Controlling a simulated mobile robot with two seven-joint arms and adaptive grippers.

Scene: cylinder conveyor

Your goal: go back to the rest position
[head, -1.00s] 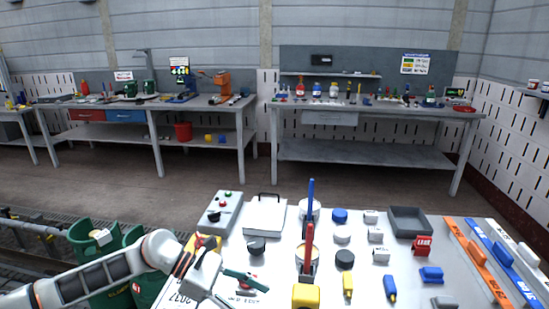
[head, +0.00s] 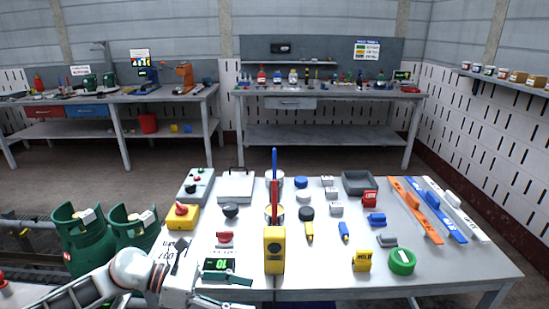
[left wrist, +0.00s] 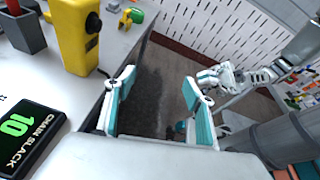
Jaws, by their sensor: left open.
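Green gas cylinders (head: 82,240) stand left of the table by the conveyor. The table holds a yellow device (head: 274,250), a red-and-yellow button box (head: 181,215), a grey tray (head: 358,183) and several small parts. Floor between the table and rear workbenches is clear.

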